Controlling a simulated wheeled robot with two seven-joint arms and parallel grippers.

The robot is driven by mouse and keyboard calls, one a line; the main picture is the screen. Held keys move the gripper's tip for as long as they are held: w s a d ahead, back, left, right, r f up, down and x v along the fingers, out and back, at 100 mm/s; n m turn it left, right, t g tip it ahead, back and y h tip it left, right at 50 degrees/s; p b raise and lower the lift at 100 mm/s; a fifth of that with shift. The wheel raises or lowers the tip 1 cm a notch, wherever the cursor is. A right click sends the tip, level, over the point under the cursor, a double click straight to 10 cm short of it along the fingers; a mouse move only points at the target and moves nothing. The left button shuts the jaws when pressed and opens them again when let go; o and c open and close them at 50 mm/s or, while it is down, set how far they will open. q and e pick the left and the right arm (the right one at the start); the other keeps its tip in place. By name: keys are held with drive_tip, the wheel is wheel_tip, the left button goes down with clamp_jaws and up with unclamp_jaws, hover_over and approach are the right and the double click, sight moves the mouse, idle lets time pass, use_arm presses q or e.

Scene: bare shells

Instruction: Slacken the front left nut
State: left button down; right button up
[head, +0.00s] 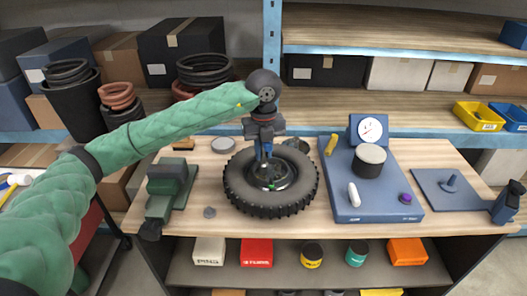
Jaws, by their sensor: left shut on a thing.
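A black tyre (240,196) lies flat on the wooden bench, with a metal hub (285,178) in its middle. A small green spot shows on the hub's near side. My left gripper (264,154) points straight down over the hub, its blue fingers reaching into the wheel's centre at the far left part of the hub. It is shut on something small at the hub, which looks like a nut. The fingers hide the held thing, and I cannot tell which nut it is. My right gripper is not in view.
A green vice-like block (170,187) stands left of the tyre. A blue tray (375,213) with a dial gauge (370,130), a dark cylinder (369,162) and small parts is to the right. Shelves stand behind.

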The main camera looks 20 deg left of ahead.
use_arm(q)
drive_tip(key=shift+f+b, duration=1.2)
drive_tip(key=shift+b, duration=0.45)
idle(1.6)
idle(0.5)
drive_tip(key=shift+n, duration=1.5)
drive_tip(key=shift+b, duration=0.55)
drive_tip(key=shift+n, duration=1.4)
drive_tip(key=shift+b, duration=0.35)
